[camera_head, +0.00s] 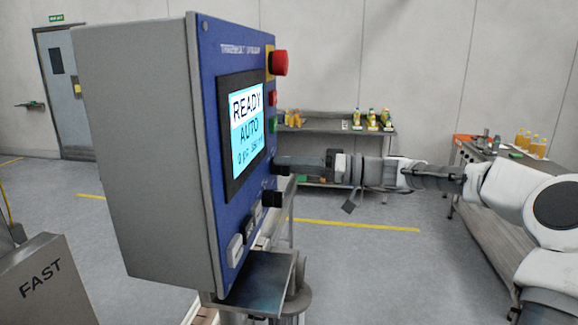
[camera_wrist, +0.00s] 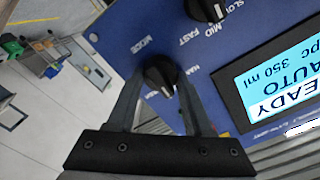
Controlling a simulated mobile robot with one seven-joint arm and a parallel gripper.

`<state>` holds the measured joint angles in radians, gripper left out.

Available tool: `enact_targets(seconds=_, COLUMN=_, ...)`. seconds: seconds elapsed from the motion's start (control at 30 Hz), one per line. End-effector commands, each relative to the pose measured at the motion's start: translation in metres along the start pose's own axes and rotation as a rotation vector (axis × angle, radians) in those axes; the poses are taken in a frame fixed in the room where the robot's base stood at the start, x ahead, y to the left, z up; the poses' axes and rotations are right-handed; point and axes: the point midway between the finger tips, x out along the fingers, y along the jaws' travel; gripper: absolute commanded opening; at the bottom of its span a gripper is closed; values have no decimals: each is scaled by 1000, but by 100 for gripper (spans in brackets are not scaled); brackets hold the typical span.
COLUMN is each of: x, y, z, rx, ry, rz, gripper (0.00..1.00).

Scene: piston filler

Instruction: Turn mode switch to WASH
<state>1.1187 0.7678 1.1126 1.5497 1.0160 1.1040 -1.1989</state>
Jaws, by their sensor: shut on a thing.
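The mode switch is a black round knob (camera_wrist: 160,76) on the blue panel (camera_wrist: 120,28), with the label MODE beside it in the wrist view. My gripper (camera_wrist: 158,82) is shut on this knob, with one finger on each side. A light mark shows on the knob's lower edge in that view. A partly covered label sits to its right; I cannot read WASH. In the head view my gripper (camera_head: 282,163) reaches the panel from the right and hides the knob. The screen (camera_head: 246,128) reads READY and AUTO.
A second black knob (camera_wrist: 208,8), marked SLOW, MID and FAST, is close by; in the head view it (camera_head: 272,199) sits below my gripper. A red mushroom button (camera_head: 279,63) and green button (camera_head: 272,124) are above. A side table (camera_head: 335,133) with bottles stands behind.

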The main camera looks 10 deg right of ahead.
Motion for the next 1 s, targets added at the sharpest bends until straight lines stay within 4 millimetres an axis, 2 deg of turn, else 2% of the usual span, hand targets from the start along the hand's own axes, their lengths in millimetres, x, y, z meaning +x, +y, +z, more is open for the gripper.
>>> enact_targets(seconds=0.27, x=0, y=0, z=0, rx=160, ry=-1, rz=0, gripper=0)
enact_targets(seconds=0.7, x=0, y=0, z=-1, rx=528, ry=-1, rz=0, gripper=0)
enact_targets(seconds=1.0, x=0, y=0, z=-1, rx=699, ry=-1, rz=0, gripper=0)
